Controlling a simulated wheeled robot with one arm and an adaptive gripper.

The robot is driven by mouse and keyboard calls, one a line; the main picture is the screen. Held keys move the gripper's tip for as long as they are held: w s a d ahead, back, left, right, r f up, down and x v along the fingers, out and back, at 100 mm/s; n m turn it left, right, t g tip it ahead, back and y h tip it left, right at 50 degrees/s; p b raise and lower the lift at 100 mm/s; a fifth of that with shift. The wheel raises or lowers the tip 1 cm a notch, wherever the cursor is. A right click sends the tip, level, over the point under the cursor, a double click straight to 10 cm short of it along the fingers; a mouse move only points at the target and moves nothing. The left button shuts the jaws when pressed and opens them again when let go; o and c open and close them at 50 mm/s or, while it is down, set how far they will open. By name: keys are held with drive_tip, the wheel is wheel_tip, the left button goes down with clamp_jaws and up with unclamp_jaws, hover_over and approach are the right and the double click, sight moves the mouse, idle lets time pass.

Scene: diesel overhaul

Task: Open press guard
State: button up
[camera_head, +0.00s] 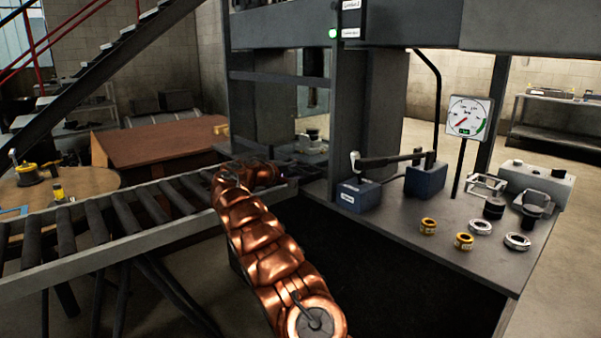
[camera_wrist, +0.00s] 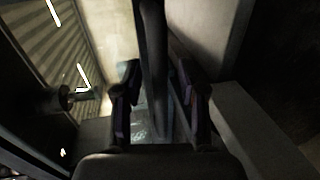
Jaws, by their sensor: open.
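The press is a dark steel frame with thick posts (camera_head: 348,105) and a cross bar at the centre of the head view. I cannot clearly tell its guard apart from the dark frame. My copper-coloured arm reaches to the press's left side, and the gripper end is mostly hidden there. In the wrist view my gripper (camera_wrist: 157,72) is open. A dark upright bar (camera_wrist: 152,40), possibly the guard's handle or edge, runs between its two fingers. Gaps seem to show on both sides of the bar, and the fingers do not look closed on it.
A roller conveyor (camera_head: 110,240) runs in from the left. To the right, a bench holds a blue pump block (camera_head: 426,180), a dial gauge (camera_head: 469,117), several rings and a grey box (camera_head: 540,183).

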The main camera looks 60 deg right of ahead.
drive_tip(key=shift+c, duration=0.2)
clamp_jaws()
idle(0.6)
